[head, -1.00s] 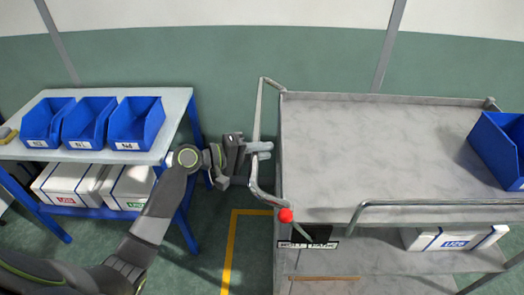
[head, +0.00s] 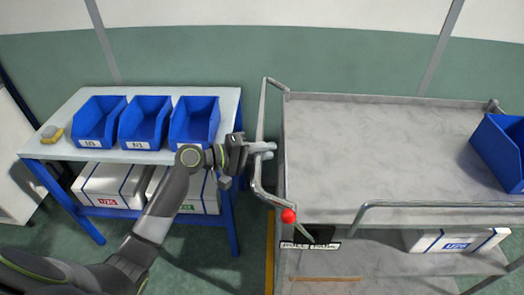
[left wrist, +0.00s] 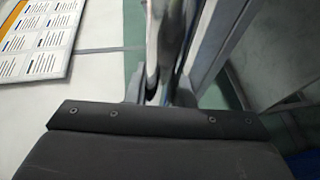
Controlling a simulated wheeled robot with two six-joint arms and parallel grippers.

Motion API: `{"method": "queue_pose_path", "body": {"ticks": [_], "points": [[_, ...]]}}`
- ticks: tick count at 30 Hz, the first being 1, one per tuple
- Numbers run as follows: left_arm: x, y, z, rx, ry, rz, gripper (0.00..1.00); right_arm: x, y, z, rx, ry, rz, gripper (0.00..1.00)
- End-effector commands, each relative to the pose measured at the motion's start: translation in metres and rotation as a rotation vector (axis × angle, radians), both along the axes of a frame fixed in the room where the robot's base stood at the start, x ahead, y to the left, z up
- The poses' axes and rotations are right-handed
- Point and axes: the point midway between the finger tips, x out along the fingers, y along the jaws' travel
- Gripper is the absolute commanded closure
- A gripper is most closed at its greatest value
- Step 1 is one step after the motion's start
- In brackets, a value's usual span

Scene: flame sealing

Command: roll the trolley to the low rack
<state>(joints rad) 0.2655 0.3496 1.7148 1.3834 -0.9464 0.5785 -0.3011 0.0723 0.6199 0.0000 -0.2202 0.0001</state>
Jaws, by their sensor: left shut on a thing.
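The trolley (head: 390,140) fills the right of the head view, with a grey marbled top and an upright metal push handle (head: 259,105) at its left end. My left gripper (head: 263,149) is shut on the handle bar, about midway along it. In the left wrist view the shiny bar (left wrist: 166,45) runs up from between the fingers. A red-knobbed lever (head: 289,215) sits at the trolley's near left corner above a label that seems to read ROLL and PARK. A low rack-like bench (head: 85,107) with blue legs stands left of the trolley. My right gripper is out of view.
Blue bins (head: 144,123) stand on the bench, with white boxes (head: 108,186) on its lower shelf. A blue bin (head: 499,150) and a lower-shelf white box (head: 456,240) ride on the trolley. A narrow floor gap with a yellow line (head: 270,252) separates bench and trolley.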

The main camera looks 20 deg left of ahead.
Motion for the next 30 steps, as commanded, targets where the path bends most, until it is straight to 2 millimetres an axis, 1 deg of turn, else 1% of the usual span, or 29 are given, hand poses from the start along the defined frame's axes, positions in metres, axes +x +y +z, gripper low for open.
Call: {"method": "queue_pose_path", "body": {"ticks": [1, 6, 11, 12, 16, 17, 30], "points": [[-0.0003, 0.002, -0.0029, 0.006, 0.005, 0.003, 1.0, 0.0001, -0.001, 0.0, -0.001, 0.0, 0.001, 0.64], [-0.0003, 0.0023, -0.0031, 0.006, 0.004, 0.004, 1.0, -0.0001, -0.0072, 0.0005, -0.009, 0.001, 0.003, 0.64], [-0.0002, 0.0024, -0.0032, 0.007, 0.005, 0.004, 1.0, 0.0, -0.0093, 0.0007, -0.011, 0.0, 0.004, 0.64], [-0.0002, 0.0026, -0.0033, 0.007, 0.005, 0.004, 0.76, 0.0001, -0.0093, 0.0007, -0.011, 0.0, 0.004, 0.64], [0.0, 0.0021, -0.0027, 0.006, 0.004, 0.003, 0.59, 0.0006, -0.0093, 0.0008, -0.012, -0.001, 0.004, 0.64], [-0.0001, 0.002, -0.0025, 0.006, 0.004, 0.003, 0.57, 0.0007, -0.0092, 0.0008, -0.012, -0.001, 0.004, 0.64], [-0.0014, 0.0036, -0.0011, 0.004, 0.001, 0.002, 0.57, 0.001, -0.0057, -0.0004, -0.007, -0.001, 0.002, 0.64]]}}
